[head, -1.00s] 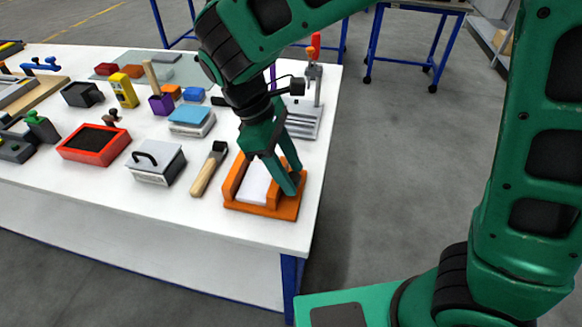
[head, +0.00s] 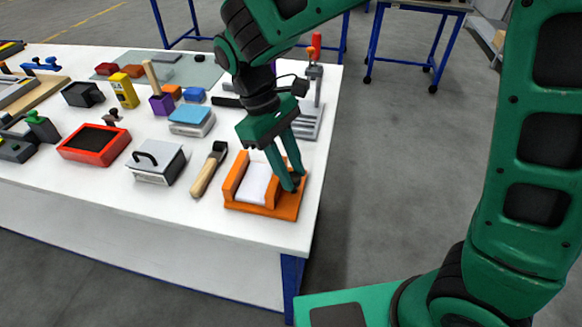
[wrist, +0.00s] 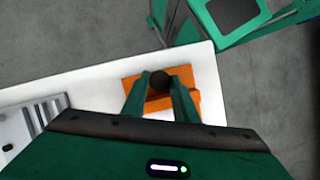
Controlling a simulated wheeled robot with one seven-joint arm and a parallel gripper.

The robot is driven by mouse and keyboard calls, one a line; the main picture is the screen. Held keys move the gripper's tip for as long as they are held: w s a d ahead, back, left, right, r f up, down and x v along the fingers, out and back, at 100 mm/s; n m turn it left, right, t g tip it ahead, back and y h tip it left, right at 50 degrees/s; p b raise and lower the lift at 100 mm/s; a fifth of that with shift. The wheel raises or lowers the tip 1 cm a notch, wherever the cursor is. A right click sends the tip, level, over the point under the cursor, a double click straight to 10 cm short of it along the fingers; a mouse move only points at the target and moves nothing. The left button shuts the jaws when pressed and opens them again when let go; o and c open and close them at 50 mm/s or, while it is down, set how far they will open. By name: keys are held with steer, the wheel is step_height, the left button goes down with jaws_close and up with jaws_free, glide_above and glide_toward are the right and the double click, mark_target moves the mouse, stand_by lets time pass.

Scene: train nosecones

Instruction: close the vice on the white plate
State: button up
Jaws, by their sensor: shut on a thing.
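The orange vice (head: 236,176) stands at the front right corner of the white table; its orange body also shows in the wrist view (wrist: 207,78). Any gap between plate and jaws is too small to judge.
A wood-handled tool (head: 205,175) lies just left of the vice. A grey box with a black handle (head: 156,163) and a red tray (head: 95,143) are farther left. A grey toggle-clamp fixture (head: 309,115) stands behind. The table's right edge is close to the vice.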

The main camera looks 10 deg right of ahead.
stand_by(0.3)
steer(key=o, duration=1)
steer(key=v, duration=1.1)
steer(key=shift+w+f, duration=0.1)
